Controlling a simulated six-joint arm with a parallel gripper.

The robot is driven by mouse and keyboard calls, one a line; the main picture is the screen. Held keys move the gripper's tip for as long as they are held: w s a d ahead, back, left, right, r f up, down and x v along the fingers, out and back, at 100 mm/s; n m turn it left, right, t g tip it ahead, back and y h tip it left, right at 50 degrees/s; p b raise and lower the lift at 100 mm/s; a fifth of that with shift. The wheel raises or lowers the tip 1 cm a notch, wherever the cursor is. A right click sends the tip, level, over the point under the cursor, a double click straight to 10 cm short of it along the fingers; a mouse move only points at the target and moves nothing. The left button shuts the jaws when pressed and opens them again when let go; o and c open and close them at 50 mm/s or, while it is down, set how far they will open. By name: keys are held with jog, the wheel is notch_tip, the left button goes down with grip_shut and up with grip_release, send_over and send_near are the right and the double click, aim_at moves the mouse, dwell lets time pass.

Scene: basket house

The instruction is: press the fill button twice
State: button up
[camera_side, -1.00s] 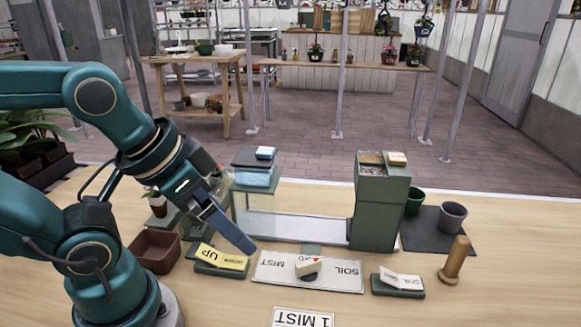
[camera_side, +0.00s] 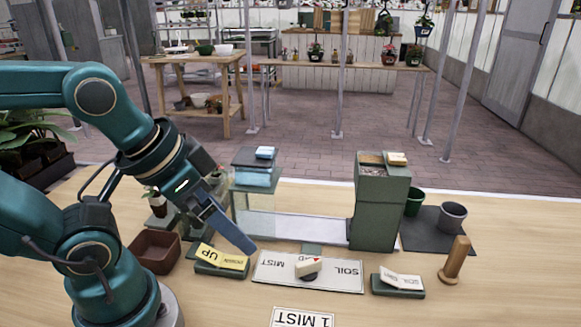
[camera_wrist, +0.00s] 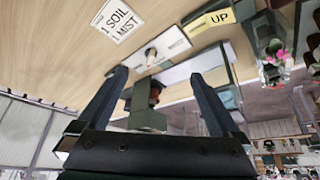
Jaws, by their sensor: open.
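My gripper (camera_side: 243,242) is open and empty, with its fingertips above the bench between the yellow rocker and the dial plate. Its two fingers frame the wrist view (camera_wrist: 158,74). No control in view clearly reads "fill". The yellow rocker (camera_side: 222,258), marked UP and DOWN, sits on a green base. The white dial plate (camera_side: 336,281), marked MIST and SOIL, carries a knob (camera_side: 308,267). A white rocker (camera_side: 401,280) on a green base stands to its right. The green hopper tower (camera_side: 376,212) and the clear tank with a blue lid block (camera_side: 256,178) stand behind.
A brown tray (camera_side: 155,252) sits left of the yellow rocker. A wooden peg (camera_side: 455,260) and pots (camera_side: 453,217) on a dark mat stand right. A card (camera_side: 302,318) lies in front, reading 1 SOIL, 1 MIST in the wrist view (camera_wrist: 119,20).

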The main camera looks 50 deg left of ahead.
grip_shut()
dwell(1.8)
